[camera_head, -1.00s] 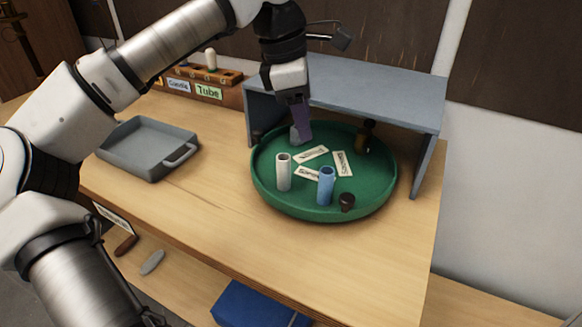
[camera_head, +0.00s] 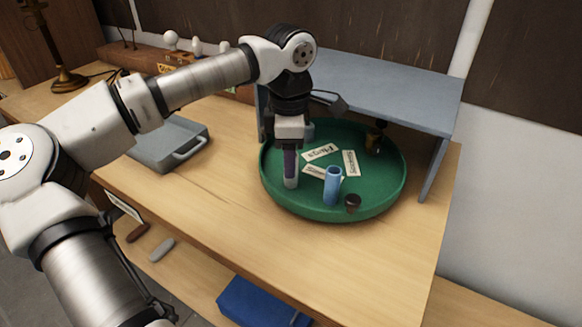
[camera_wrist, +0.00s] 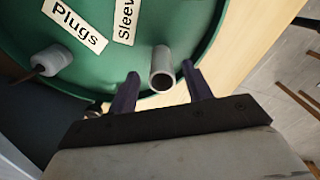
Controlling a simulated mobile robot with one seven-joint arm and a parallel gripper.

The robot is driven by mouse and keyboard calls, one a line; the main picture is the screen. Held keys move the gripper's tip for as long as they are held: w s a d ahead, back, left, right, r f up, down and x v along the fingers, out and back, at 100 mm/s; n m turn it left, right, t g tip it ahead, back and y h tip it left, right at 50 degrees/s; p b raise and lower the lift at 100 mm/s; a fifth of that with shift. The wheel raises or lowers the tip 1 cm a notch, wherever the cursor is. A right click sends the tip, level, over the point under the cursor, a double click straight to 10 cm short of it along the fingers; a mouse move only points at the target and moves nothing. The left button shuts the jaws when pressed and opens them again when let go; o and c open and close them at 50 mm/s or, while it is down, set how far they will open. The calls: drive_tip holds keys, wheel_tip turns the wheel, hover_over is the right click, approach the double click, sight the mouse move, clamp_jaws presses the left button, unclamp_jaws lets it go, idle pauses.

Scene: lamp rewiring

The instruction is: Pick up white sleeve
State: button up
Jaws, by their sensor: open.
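The white sleeve (camera_wrist: 161,60) is a pale hollow tube standing upright near the edge of the round green tray (camera_head: 320,215). In the head view the white sleeve (camera_head: 291,184) is mostly hidden behind my gripper (camera_head: 290,168); only its lower end shows. In the wrist view my gripper (camera_wrist: 162,76) is open, with one purple finger on each side of the sleeve's open end. The fingers look apart from the sleeve; I cannot tell how far down they reach along it.
A blue sleeve (camera_head: 333,187) stands to the right, with a dark round piece (camera_head: 352,203) beside it. White label cards (camera_head: 351,163) lie on the tray. A grey shelf (camera_head: 395,85) overhangs the tray's back. A grey bin (camera_head: 165,152) stands at left.

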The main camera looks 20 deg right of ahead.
sight(289, 183)
wheel_tip(289, 183, down, 4)
drive_tip(key=shift+s+f+p, duration=0.15)
drive_tip(key=shift+f+p, duration=0.1)
drive_tip(key=shift+p, duration=0.3)
drive_tip(key=c, duration=1)
drive_tip(key=shift+c, duration=0.2)
